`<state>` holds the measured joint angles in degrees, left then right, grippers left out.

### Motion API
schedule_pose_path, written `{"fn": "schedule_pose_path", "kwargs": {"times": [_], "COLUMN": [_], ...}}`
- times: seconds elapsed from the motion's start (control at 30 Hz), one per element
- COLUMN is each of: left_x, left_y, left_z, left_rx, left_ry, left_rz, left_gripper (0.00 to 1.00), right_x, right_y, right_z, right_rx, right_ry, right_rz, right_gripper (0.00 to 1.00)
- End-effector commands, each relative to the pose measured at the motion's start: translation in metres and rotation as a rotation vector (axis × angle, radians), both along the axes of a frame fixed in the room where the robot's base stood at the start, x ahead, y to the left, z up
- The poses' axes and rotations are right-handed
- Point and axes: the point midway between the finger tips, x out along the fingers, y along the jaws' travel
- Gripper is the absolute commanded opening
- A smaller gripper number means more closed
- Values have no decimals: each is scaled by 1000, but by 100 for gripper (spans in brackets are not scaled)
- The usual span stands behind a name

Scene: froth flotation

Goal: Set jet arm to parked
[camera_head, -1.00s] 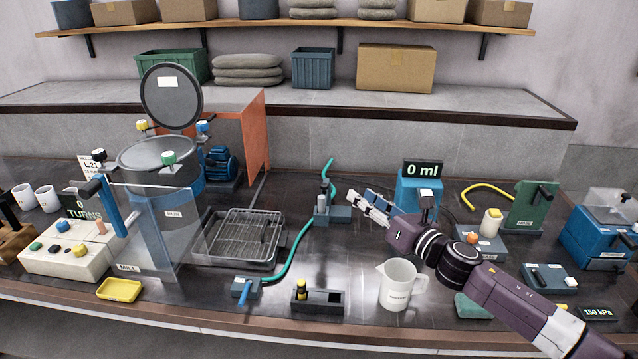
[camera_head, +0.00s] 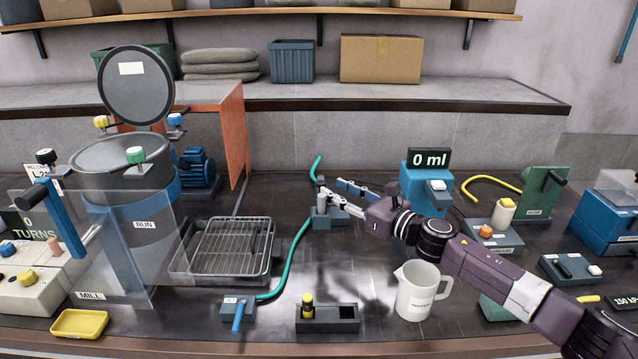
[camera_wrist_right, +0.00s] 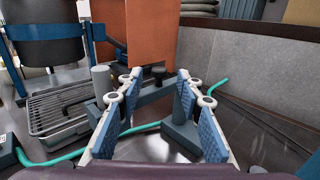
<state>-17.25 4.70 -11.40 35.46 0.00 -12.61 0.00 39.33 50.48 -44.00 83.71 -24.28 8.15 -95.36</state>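The jet arm (camera_head: 328,212) is a small dark grey stand with an upright post and a green hose, near the middle of the bench. In the right wrist view its grey bar (camera_wrist_right: 150,93) lies between my fingers, with a round grey knob (camera_wrist_right: 101,80) at the left and the base (camera_wrist_right: 180,135) below. My right gripper (camera_head: 332,188) is at the stand, coming from the right. It is open, and its two blue-padded fingers also show in the right wrist view (camera_wrist_right: 160,76). I cannot tell whether either touches the bar. My left gripper is not in view.
A small box with a blue lever (camera_head: 238,314) sits at the hose's near end. A wire rack tray (camera_head: 222,252) is left of the stand. A white jug (camera_head: 416,291) and a blue 0 ml unit (camera_head: 425,190) are near my right arm.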

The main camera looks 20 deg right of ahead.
Motion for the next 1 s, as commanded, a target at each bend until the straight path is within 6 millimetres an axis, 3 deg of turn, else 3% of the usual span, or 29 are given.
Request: {"fn": "schedule_pose_path", "kwargs": {"times": [0.2,0.4,0.8,1.0], "left_x": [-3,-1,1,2], "left_y": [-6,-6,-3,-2], "left_z": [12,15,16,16], "left_rx": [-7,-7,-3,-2], "left_ry": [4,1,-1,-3], "left_rz": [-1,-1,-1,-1], "left_gripper": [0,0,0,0], "right_x": [29,45,51,51], "right_y": [18,26,29,29], "right_z": [3,1,0,0], "right_rx": [0,1,0,0], "right_ry": [-1,0,1,1], "right_rz": [2,0,1,1], "right_gripper": [34,34,34,14]}}
